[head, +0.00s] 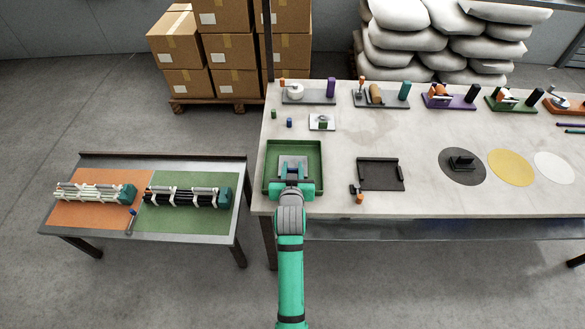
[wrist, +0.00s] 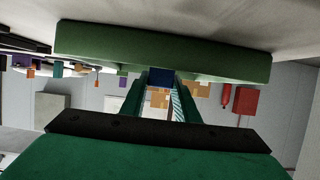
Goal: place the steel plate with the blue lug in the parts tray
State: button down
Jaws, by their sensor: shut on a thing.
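The parts tray (head: 267,160) is a shallow green tray at the left end of the long table. The grey steel plate (head: 293,162) shows inside the tray's outline, just beyond my gripper (head: 292,183). I cannot tell whether the plate touches the tray floor. In the wrist view the blue lug (wrist: 160,76) sits between the fingers of my gripper (wrist: 160,92), which is shut on it. The tray's green wall (wrist: 160,45) spans the top of that view, close to the fingertips. The lug is hidden by my gripper in the head view.
A black open-sided frame (head: 381,174) lies right of the tray, with a small orange and black piece (head: 357,194) beside it. A lower side table (head: 150,162) is at left. Dark, yellow and white discs lie right.

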jog(key=c, duration=1.4)
grip_release()
jog(key=shift+o, duration=0.2)
jog(key=shift+r, duration=0.15)
jog(key=v, duration=1.1)
jog(key=shift+s+r, duration=0.1)
jog(key=shift+s, duration=0.15)
jog(key=s+f, duration=0.4)
jog(key=s, duration=0.5)
jog(key=s+f, duration=0.3)
jog(key=s, duration=0.6)
jog(key=s+r+t, duration=0.1)
jog(key=s+r, duration=0.1)
jog(key=s, duration=0.7)
jog(key=s+d+r, duration=0.1)
jog(key=s+r, duration=0.1)
jog(key=s, duration=0.7)
jog(key=shift+s+d+r+t, duration=0.15)
jog(key=shift+d+r+t, duration=0.1)
jog(key=shift+t, duration=0.15)
